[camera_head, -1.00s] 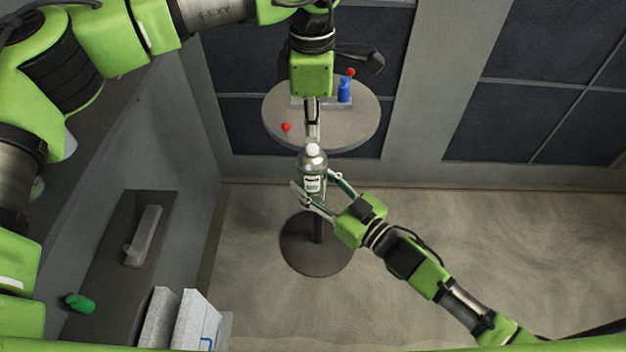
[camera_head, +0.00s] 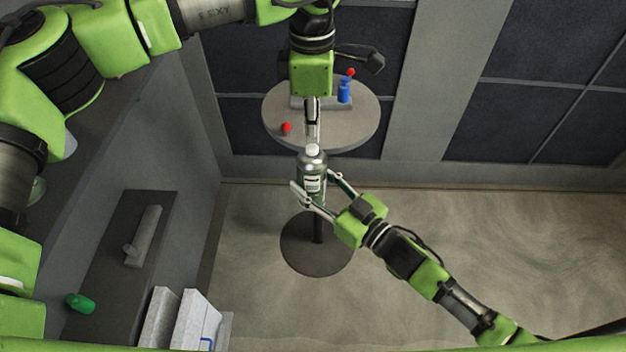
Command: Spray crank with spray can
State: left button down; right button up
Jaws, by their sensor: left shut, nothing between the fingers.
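The spray can (camera_head: 313,178), a dark bottle with a silver shoulder, white cap and white label, stands upright between the fingers of my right gripper (camera_head: 322,193). It is held in front of the round table. My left gripper (camera_head: 312,138) points down from above, shut and empty; its tips are just above the white cap in the picture, and I cannot tell if they touch it. On the table, a red knob (camera_head: 287,128) and a blue part with a red top (camera_head: 344,90) show; which belongs to the crank is unclear, as my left arm hides the middle.
The round grey table (camera_head: 356,125) stands on a dark disc foot (camera_head: 317,250) near a panelled wall. The floor at right is clear.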

pick_arm(q)
jog(key=shift+f, duration=0.2)
jog(key=shift+f, duration=1.2)
jog(key=shift+r, duration=2.6)
notch_tip(320, 180, up, 12)
